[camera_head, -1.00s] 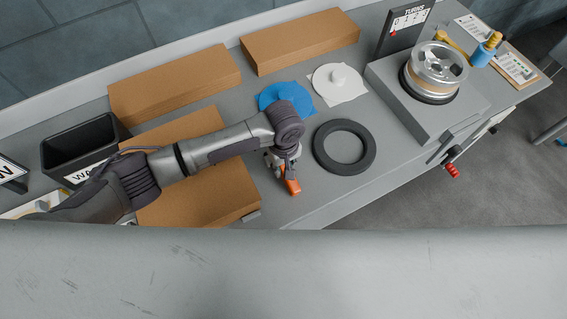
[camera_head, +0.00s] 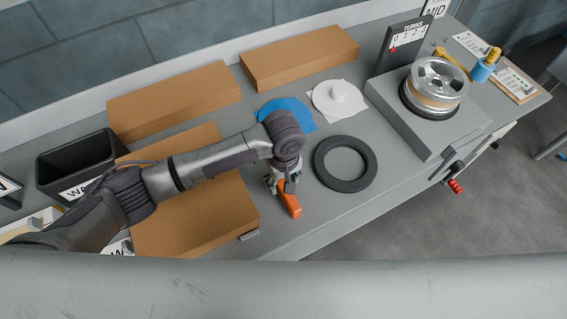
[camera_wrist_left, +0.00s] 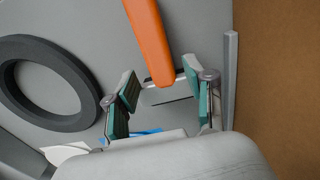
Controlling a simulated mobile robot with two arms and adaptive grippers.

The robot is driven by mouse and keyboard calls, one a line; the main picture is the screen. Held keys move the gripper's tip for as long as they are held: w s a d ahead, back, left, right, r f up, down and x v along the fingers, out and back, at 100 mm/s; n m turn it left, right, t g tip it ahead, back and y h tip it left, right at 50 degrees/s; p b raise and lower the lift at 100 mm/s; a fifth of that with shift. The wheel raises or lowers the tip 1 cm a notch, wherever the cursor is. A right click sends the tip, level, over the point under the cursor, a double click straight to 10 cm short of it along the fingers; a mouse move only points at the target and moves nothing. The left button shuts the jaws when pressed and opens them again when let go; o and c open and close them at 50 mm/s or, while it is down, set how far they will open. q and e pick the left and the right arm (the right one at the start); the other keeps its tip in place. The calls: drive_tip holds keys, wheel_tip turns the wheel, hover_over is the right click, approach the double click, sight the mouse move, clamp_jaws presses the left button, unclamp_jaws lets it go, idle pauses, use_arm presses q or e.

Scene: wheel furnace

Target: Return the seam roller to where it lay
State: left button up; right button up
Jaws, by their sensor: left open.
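The seam roller, with an orange handle (camera_head: 289,204), is on the grey bench, in front of the black ring. In the left wrist view the orange handle (camera_wrist_left: 150,40) runs down from the top edge, and its near end sits between the open fingers. My left gripper (camera_head: 280,181) points down over the bench; its green-padded fingers (camera_wrist_left: 158,97) are apart on either side of the handle's end. I cannot tell whether they touch it. The roller's metal end is partly hidden. My right gripper is not in view.
A black ring (camera_head: 318,166) lies right of the gripper. Blue (camera_head: 277,105) and white (camera_head: 339,98) discs lie behind. Brown boards (camera_head: 190,235) are at the left, beside a black bin (camera_head: 75,160). A grey stand (camera_head: 420,135) bears a wheel (camera_head: 437,82). The bench front edge is close.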

use_arm(q)
wheel_tip(320, 180, up, 11)
drive_tip(key=shift+w+r+b, duration=0.15)
drive_tip(key=shift+b, duration=0.25)
idle(0.4)
